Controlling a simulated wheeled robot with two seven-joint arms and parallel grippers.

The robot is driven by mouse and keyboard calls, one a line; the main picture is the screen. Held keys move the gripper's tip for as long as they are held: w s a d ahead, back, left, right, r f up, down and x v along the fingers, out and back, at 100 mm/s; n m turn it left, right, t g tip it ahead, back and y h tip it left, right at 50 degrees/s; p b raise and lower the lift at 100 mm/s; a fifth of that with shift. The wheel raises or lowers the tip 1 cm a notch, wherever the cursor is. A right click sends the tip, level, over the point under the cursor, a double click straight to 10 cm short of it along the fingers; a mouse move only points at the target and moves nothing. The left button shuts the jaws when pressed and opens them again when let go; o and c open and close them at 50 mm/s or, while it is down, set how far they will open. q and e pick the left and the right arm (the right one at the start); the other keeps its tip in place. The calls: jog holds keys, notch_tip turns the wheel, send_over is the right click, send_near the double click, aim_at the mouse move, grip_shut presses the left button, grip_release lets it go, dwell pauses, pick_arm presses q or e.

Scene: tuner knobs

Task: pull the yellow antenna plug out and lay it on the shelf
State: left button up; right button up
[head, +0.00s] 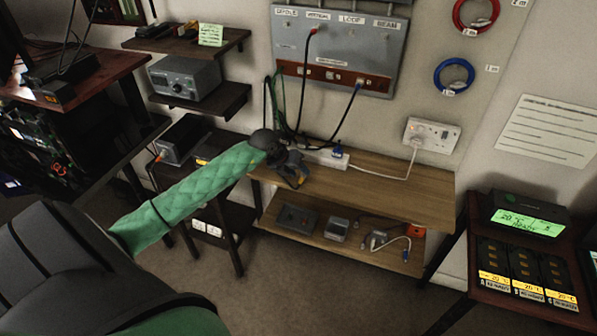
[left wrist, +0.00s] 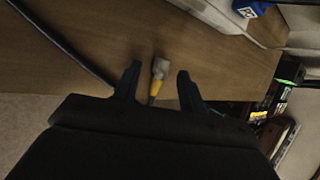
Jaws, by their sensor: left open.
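The yellow antenna plug (left wrist: 157,78), with a pale metal end and a yellow body, is out of the panel. It lies on or just above the wooden shelf (head: 400,190), between the fingers of my left gripper in the left wrist view. A bit of yellow shows at the gripper in the head view. My left gripper (left wrist: 158,85) is open, with a finger on each side of the plug and visible gaps. In the head view the gripper (head: 298,178) is low over the shelf's left part. The antenna panel (head: 345,40) hangs on the wall above. My right gripper is not in view.
A red plug (head: 314,32) sits in the panel, and dark cables hang from it to the shelf. A white power strip (head: 328,159) lies at the shelf's back. The shelf's right part is clear. A lower shelf holds small boxes and an adapter.

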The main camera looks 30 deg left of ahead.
pick_arm(q)
jog(key=shift+w+r, duration=0.15)
jog(key=shift+r, duration=0.25)
jog(key=shift+d, duration=0.1)
jog(key=o, duration=0.6)
jog(key=shift+r, duration=0.1)
jog(key=shift+c, duration=0.2)
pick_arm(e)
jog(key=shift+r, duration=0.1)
pick_arm(q)
jog(key=shift+r, duration=0.3)
jog(key=b+v, duration=0.2)
jog(key=v, duration=0.5)
jog(key=shift+b, duration=0.3)
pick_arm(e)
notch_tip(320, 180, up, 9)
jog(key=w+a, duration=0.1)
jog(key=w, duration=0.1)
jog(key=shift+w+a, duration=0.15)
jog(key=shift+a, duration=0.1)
